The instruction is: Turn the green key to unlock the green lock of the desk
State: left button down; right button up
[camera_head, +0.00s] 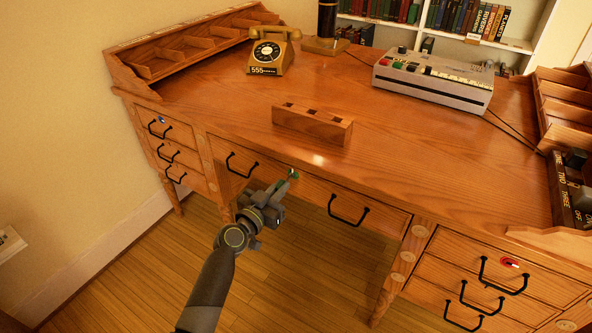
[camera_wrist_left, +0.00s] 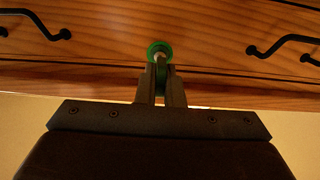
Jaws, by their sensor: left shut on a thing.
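The green lock (camera_head: 292,173) is on the front of the desk's (camera_head: 420,140) wide middle drawer, between its two black handles. It also shows as a green ring in the left wrist view (camera_wrist_left: 159,47). My left gripper (camera_head: 286,184) is at the lock, its fingers pointing at the drawer front. In the left wrist view its fingers (camera_wrist_left: 160,75) are shut on the green key, right in front of the ring. The fingers hide most of the key, so I cannot tell how far it is turned. My right gripper is not in view.
A blue lock (camera_head: 162,120) is on the left drawers and a red lock (camera_head: 510,263) on the right ones. A wooden block with holes (camera_head: 312,124), a yellow telephone (camera_head: 272,52) and a grey machine (camera_head: 433,80) stand on the desk. Black handles (camera_head: 348,212) stick out beside the gripper.

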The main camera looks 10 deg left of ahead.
pick_arm(q)
jog(key=shift+d+r+b, duration=0.1)
jog(key=shift+r+b, duration=0.2)
dwell(0.6)
jog(key=shift+f+m+b, duration=0.1)
jog(key=shift+m+b, duration=1)
jog(key=shift+m, duration=0.4)
jog(key=shift+b, duration=0.3)
